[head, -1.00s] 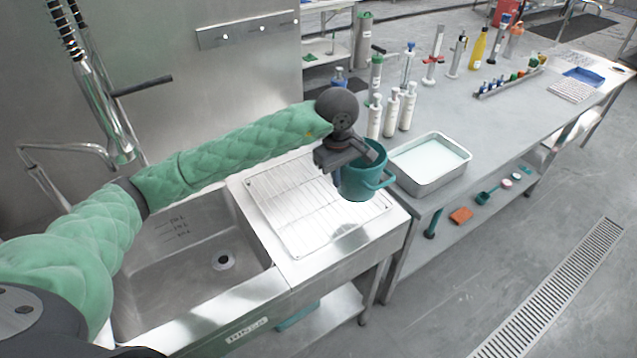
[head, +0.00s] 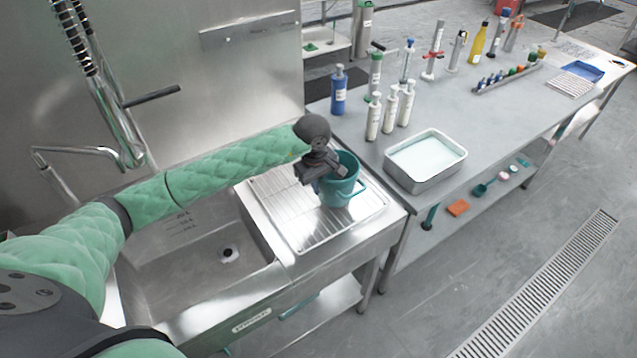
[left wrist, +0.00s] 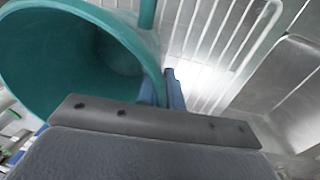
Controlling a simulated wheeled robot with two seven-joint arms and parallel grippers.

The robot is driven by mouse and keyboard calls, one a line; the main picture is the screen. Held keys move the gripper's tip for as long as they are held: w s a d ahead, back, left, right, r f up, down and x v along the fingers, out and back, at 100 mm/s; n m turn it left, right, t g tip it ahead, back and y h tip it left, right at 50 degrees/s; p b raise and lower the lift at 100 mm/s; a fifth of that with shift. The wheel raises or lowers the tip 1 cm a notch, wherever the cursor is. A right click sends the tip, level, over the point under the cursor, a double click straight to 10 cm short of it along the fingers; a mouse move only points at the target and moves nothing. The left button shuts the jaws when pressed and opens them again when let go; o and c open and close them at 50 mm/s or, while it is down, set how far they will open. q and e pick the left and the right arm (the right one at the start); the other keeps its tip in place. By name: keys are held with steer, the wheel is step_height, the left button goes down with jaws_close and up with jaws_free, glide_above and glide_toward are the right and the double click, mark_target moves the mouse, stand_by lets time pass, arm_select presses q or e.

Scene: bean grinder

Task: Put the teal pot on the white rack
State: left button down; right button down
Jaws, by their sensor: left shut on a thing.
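The teal pot (head: 343,186) is over the right part of the white rack (head: 291,212), which lies on the drainboard right of the sink. My left gripper (head: 325,182) is shut on the pot at its left rim. In the left wrist view the pot's open mouth (left wrist: 85,60) fills the upper left, and the rack's wires (left wrist: 215,45) show close behind it. The pot looks nearly upright in the head view. I cannot tell whether its base touches the rack. My right gripper is not in view.
The sink basin (head: 205,270) is left of the rack, with a tall tap (head: 120,130) behind. Right of the rack, a metal tray (head: 425,160) of pale liquid and several bottles (head: 390,108) stand on the steel table. The rack's left part is free.

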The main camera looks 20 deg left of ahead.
arm_select(q)
steer(key=shift+f, duration=0.3)
steer(key=shift+f, duration=0.1)
steer(key=c, duration=1.5)
jaws_free()
steer(key=shift+c, duration=0.2)
